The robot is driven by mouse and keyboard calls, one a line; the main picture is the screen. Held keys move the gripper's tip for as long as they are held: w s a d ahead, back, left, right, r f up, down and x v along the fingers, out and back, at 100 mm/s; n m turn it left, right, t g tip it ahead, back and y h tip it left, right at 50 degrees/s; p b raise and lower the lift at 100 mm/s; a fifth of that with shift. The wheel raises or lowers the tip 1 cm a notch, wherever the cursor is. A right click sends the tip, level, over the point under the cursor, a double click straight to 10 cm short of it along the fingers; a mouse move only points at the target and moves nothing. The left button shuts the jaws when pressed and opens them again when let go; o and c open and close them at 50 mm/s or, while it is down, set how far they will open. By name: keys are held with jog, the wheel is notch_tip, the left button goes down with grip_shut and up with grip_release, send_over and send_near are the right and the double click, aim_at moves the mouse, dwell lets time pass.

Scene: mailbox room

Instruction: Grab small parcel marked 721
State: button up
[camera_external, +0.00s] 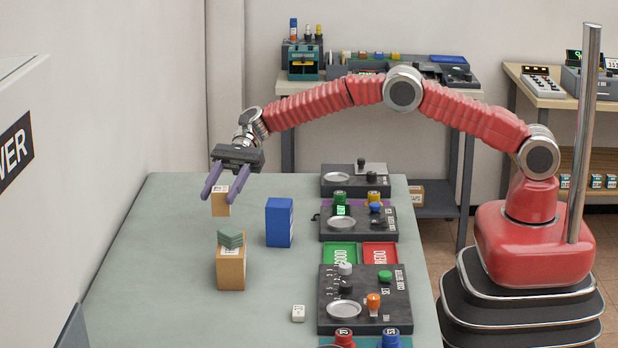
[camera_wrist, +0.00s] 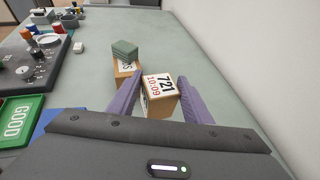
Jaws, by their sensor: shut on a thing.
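The small tan parcel marked 721 (camera_wrist: 161,90) shows its printed label between the two purple fingers in the wrist view. My gripper (camera_external: 218,198) is shut on this parcel (camera_external: 220,206), at the far left of the green table. Its lower part shows below the fingers in the external view. I cannot tell whether its base touches the table. Another tan box (camera_external: 231,272) stands nearer the camera with a grey-green stack (camera_external: 231,239) on top.
A blue box (camera_external: 279,222) stands right of my gripper. Dark control panels (camera_external: 362,298) and green GOOD and red trays (camera_external: 380,255) line the table's right side. A small white block (camera_external: 298,313) lies near the front. A white wall runs along the left.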

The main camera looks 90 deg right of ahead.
jog(key=shift+r, duration=0.65)
